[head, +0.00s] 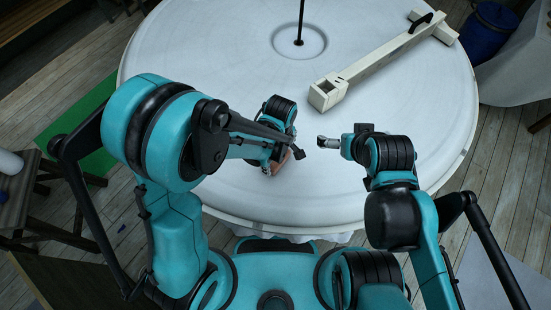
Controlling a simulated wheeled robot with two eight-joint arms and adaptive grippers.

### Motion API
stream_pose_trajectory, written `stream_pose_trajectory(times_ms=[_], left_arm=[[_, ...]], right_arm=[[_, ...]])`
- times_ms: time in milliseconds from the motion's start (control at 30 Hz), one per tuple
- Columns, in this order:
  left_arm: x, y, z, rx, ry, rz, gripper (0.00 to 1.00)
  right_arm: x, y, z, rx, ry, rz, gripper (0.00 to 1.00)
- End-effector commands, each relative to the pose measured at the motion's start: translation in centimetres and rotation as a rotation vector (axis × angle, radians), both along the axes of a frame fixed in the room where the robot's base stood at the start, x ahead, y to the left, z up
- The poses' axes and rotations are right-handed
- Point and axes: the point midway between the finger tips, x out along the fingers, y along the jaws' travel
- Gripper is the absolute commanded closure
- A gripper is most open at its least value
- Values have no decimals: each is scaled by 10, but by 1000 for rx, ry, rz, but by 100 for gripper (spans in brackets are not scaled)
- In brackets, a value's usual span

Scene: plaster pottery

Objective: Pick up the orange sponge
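The orange sponge (285,159) shows as a small orange-brown patch on the round white table (240,190), left of centre near the front. My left arm covers most of it. My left gripper (274,167) is right at the sponge, low over the table. Its fingers are mostly hidden behind my arm, so I cannot tell whether they close on the sponge or only stand beside it. My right gripper (328,142) is over the table to the right of the sponge, apart from it, with nothing visible in it. Its finger gap is too small to make out.
A long cream wooden beam (375,66) with a black handle lies across the table's back right. A dark upright rod (300,22) stands in the table's round central recess. The table's right side is clear. A blue barrel (487,30) stands beyond the table.

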Motion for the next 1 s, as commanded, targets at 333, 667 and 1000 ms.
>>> stream_pose_trajectory(times_ms=[333,667,1000], left_arm=[[0,0,-16,0,0,-1,0],[0,0,-16,0,0,-1,34],[2,2,-11,0,0,-1,34]], right_arm=[[0,0,-3,0,0,0,0],[0,0,-3,0,0,0,0],[0,0,0,0,0,0,0]])
